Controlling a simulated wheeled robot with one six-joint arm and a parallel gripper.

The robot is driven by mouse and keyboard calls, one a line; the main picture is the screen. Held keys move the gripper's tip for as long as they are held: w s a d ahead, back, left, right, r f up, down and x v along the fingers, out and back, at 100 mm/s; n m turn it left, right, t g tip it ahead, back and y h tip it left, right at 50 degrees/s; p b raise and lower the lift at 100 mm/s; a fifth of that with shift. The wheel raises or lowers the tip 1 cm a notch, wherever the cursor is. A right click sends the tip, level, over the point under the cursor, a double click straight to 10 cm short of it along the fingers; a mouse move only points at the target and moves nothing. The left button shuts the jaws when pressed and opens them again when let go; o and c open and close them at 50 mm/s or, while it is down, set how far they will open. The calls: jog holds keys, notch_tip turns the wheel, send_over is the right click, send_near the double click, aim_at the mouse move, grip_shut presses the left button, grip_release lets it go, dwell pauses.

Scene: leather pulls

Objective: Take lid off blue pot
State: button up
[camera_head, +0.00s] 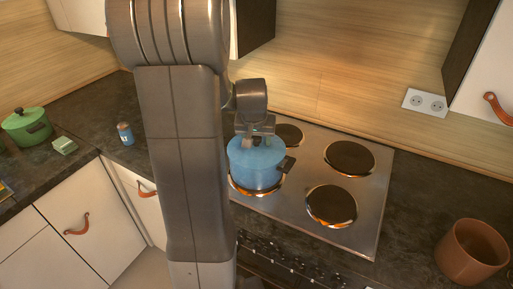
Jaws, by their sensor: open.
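The blue pot (256,173) stands on the front left burner of the stove. Its blue lid (262,151) is on top of it. A dark handle sticks out at the pot's right side. My gripper (256,143) is directly above the lid, pointing down, with its fingers around or just over the middle of the lid. It is open. The lid's knob is hidden by the fingers, and I cannot tell whether they touch it. My arm covers the pot's left edge.
The steel stove (374,207) has bare burners behind and right of the pot. A brown pot (471,252) stands on the right counter. A green pot (27,127) and a small blue jar (126,134) stand on the left counter. The wooden wall (350,60) is behind.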

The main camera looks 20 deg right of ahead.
jog(key=c, duration=1.1)
